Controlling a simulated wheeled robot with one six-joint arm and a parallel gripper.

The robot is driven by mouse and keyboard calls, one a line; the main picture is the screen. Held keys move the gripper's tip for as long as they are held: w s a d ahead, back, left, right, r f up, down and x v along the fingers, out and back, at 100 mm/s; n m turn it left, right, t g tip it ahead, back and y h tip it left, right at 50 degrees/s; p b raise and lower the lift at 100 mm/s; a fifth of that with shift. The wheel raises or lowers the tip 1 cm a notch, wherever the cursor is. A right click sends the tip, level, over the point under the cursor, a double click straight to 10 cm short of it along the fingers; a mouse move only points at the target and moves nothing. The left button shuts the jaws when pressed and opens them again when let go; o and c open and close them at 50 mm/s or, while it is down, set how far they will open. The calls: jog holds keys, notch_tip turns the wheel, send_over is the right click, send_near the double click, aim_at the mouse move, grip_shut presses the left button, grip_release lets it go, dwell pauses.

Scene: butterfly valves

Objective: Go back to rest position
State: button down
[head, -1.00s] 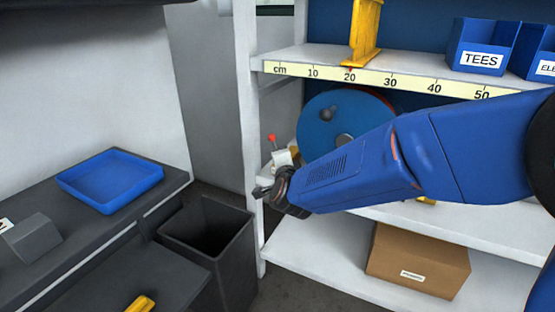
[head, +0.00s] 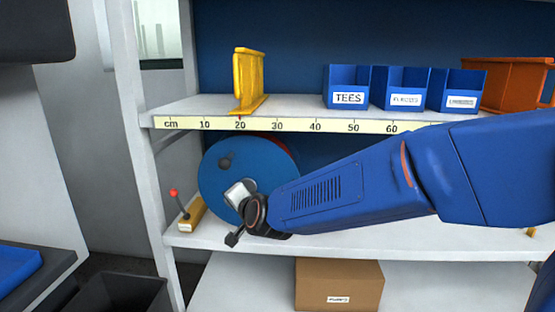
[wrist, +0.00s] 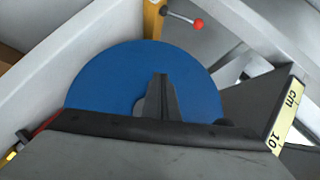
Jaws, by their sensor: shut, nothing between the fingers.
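My gripper (head: 234,238) is at the end of my blue arm, in front of the middle shelf in the head view. Its fingers are together and hold nothing. Behind it stands a large blue disc (head: 222,172) with a dark knob, partly hidden by my arm. To the left of the disc is a small yellow block with a red-tipped lever (head: 180,203). In the wrist view, the dark gripper (wrist: 161,90) shows in front of the blue disc (wrist: 105,85), and the red-tipped lever (wrist: 198,24) is at the top.
The shelf edge carries a cm scale (head: 278,125). Above it stand a yellow bracket (head: 247,80), blue labelled bins (head: 348,88) and an orange bin (head: 508,83). A cardboard box (head: 338,285) sits on the lower shelf. A dark bin (head: 118,293) and blue tray (head: 16,268) are at lower left.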

jog(key=s+d+n+g+h, duration=0.1)
jog(key=s+d, duration=0.3)
jog(key=d, duration=0.4)
jog(key=s+d+f+n+g+h, duration=0.1)
jog(key=s+d+n, duration=0.15)
jog(key=d, duration=0.55)
jog(key=s+d+n+g+h, duration=0.1)
jog(key=s+d, duration=0.3)
jog(key=d, duration=0.5)
jog(key=s+d+f+n+g+h, duration=0.1)
jog(key=s+d+f+g+h, duration=0.1)
jog(key=s+d, duration=0.7)
jog(key=s+d+f+n+g+h, duration=0.1)
jog(key=s+d+f+g+h, duration=0.1)
jog(key=s+d+f, duration=0.3)
jog(key=s+d, duration=0.4)
jog(key=s, duration=0.4)
jog(key=shift+h, duration=0.3)
jog(key=shift+d, duration=0.1)
